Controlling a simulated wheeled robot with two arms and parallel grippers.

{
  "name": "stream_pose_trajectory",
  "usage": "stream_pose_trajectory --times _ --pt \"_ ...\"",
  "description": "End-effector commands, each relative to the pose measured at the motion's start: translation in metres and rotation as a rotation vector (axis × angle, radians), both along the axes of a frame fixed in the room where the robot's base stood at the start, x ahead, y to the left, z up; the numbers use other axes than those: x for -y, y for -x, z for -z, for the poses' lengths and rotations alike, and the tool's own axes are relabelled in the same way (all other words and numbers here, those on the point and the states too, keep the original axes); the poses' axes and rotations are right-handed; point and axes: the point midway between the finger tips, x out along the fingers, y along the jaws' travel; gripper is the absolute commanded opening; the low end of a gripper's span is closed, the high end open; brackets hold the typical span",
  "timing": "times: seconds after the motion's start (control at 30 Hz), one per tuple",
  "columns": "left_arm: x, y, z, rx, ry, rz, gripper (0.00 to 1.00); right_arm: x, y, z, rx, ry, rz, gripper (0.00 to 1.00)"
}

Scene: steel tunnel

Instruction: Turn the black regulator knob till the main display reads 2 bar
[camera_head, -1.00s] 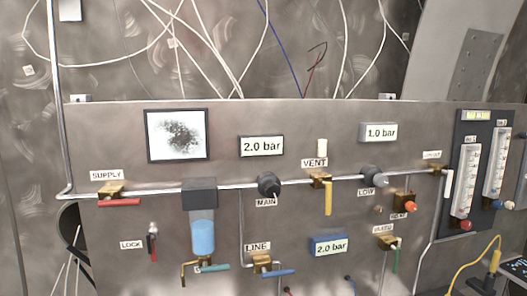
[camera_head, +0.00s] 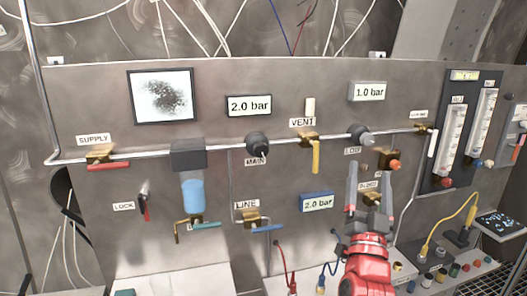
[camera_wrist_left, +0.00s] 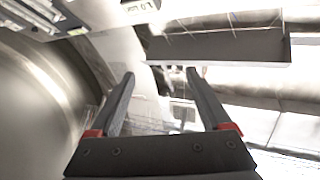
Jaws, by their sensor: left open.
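The black regulator knob (camera_head: 258,145) labelled MAIN sits on the steel pipe across the panel, in the middle of the head view. The main display (camera_head: 248,105) above it reads 2.0 bar. My left gripper (camera_head: 369,175) is open with its fingers pointing up, to the right of and below the black knob and well apart from it. It stands in front of the panel under the grey LOW knob (camera_head: 360,136) and partly covers a brass valve. In the left wrist view the open fingers (camera_wrist_left: 160,73) hold nothing. My right gripper is not in view.
Near the gripper are an orange-knobbed brass fitting (camera_head: 383,160) and the yellow VENT lever (camera_head: 316,155). A blue display (camera_head: 317,202) reads 2.0 bar, the upper right display (camera_head: 367,91) 1.0 bar. A filter bowl (camera_head: 193,194) hangs left of the knob. Cables hang below.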

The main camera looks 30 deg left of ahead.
Motion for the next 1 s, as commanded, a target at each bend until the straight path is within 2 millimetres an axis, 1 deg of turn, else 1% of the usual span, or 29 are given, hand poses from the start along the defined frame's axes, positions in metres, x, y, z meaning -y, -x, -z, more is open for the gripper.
stream_pose_trajectory --times 0.03,0.07,0.1,0.13,0.2,0.3,0.4,0.47,0.57,0.67,1.0 --pt "-0.025 0.011 -0.021 -0.014 0.092 -0.072 0.81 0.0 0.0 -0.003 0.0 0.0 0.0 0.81" --pt "-0.042 0.017 -0.025 -0.036 0.151 -0.119 0.81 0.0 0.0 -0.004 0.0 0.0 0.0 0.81" --pt "-0.064 0.027 -0.029 -0.061 0.238 -0.172 0.81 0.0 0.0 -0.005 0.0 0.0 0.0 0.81" --pt "-0.078 0.035 -0.029 -0.08 0.302 -0.205 0.81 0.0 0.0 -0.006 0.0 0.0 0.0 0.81" --pt "-0.106 0.052 -0.022 -0.128 0.446 -0.266 0.81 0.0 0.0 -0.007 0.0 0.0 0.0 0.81" --pt "-0.131 0.072 -0.006 -0.182 0.618 -0.315 0.81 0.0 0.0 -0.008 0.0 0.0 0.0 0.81" --pt "-0.141 0.084 0.007 -0.218 0.726 -0.334 0.81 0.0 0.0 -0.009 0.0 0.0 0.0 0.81" --pt "-0.144 0.086 0.012 -0.232 0.758 -0.34 0.81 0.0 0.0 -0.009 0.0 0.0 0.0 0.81" --pt "-0.15 0.085 0.014 -0.24 0.773 -0.347 0.81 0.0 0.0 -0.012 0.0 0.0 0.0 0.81" --pt "-0.16 0.077 0.014 -0.24 0.772 -0.349 0.81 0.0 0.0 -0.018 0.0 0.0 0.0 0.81" --pt "-0.211 0.034 0.012 -0.241 0.769 -0.351 0.81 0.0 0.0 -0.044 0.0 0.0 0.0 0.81"
